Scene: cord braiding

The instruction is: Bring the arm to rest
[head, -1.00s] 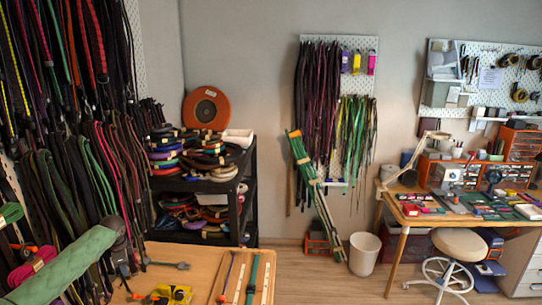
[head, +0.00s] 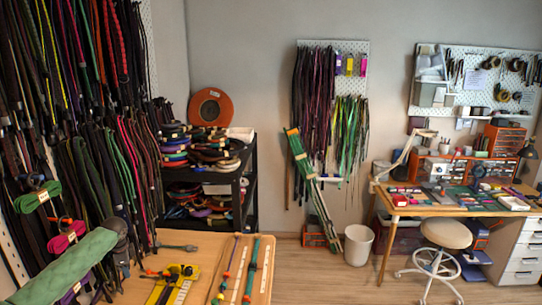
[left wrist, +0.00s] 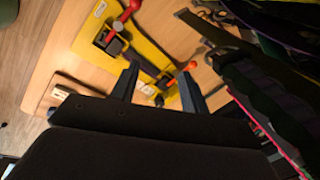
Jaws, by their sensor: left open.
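My left arm comes in at the lower left of the head view, and my left gripper (head: 122,268) hangs at the left edge of the wooden table (head: 205,252). In the left wrist view my left gripper (left wrist: 158,85) is open, with its two dark fingers apart. Nothing shows between the fingertips except the table and part of a yellow jig (left wrist: 92,38) beyond them. The jig has red knobs and also shows on the table in the head view (head: 160,294). My right gripper is not in view.
Cords (head: 225,268) lie on the table's right part. Hanging straps (head: 110,140) crowd close beside my left arm. A black shelf (head: 250,190) stands behind the table.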

